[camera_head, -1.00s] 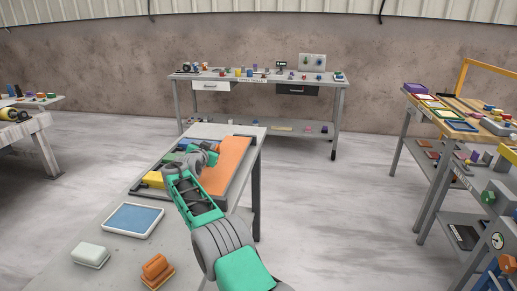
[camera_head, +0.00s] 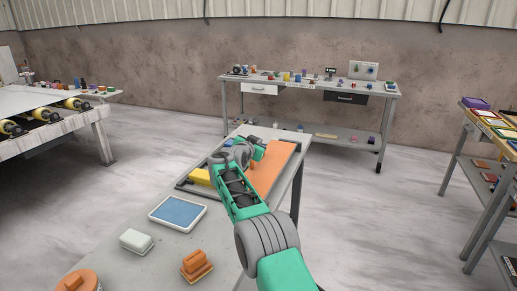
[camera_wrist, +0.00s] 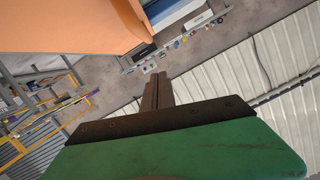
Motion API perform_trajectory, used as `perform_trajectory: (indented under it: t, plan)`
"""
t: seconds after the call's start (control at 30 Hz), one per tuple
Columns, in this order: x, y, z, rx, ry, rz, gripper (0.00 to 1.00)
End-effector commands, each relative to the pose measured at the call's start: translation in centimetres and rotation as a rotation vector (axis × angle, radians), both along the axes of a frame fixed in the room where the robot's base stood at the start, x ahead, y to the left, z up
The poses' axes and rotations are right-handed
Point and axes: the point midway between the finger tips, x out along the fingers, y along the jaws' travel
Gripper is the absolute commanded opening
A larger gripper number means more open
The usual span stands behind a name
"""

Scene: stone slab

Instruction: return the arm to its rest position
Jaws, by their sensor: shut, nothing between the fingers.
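My gripper (camera_wrist: 158,82) shows in the wrist view as two dark fingers pressed together, with nothing between them. In the head view my green and grey arm reaches forward over the grey slab table (camera_head: 167,246), and its end is above the dark-framed tray. The fingers themselves are hard to make out there. A large orange panel (camera_head: 276,168) lies in the tray, right of my arm's end. The orange surface (camera_wrist: 65,25) also fills the upper left of the wrist view.
A yellow block (camera_head: 199,176) lies at the tray's left. A blue-topped tray (camera_head: 178,213), a white block (camera_head: 136,241) and an orange block (camera_head: 196,265) sit nearer on the slab. A workbench (camera_head: 309,83) stands behind, a roller table (camera_head: 40,128) at left, a shelf table (camera_head: 485,150) at right.

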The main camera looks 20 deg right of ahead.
Motion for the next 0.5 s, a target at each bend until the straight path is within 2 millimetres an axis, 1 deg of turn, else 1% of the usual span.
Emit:
perform_trajectory:
  t: [0.03,0.07,0.3,0.4,0.5]
  plan:
    - [-0.7,0.7,-0.5,0.0,0.005,0.004,0.0]
    - [-1.2,0.9,-0.4,0.0,0.005,0.004,0.0]
    - [-5.1,3.7,0.8,-0.001,0.002,0.005,0.0]
    - [-6.3,4.5,1.3,0.0,0.001,0.004,0.0]
    - [-7.1,4.8,1.6,0.001,0.009,0.006,0.0]
